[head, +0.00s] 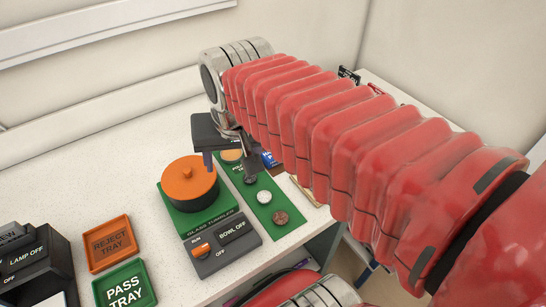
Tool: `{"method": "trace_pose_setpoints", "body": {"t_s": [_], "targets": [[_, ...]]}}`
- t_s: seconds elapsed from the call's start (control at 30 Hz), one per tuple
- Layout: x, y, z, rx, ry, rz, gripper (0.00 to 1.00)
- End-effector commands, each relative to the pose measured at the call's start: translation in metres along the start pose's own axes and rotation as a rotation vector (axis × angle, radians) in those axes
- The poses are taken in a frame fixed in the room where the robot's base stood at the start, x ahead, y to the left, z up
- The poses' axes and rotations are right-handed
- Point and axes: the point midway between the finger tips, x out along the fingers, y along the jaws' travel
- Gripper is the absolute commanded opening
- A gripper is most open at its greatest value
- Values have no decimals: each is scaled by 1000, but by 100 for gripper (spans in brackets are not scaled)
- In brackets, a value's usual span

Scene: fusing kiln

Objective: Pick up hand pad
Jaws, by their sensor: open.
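My gripper (231,162) is open and points down over the far end of a green strip (259,211). Its right finger is close to the blue item in the picture; I cannot tell whether they touch. Nothing shows between the fingers as held.
Several round pieces lie on the green strip. The glass tumbler's orange bowl (190,183) stands left of my gripper, with switches in front. An orange reject tray (111,243), green pass tray (125,286) and lamp box (35,262) are further left. The back left bench is clear.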

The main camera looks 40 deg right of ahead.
Motion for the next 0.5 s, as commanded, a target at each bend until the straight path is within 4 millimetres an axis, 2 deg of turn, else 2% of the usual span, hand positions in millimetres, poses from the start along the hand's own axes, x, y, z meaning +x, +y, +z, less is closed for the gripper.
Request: {"method": "trace_pose_setpoints", "body": {"t_s": [0.1, 0.5], "targets": [[3, 12, -25, 166, -44, 36, 57], [24, 63, -97, 715, -162, 166, 57]]}}
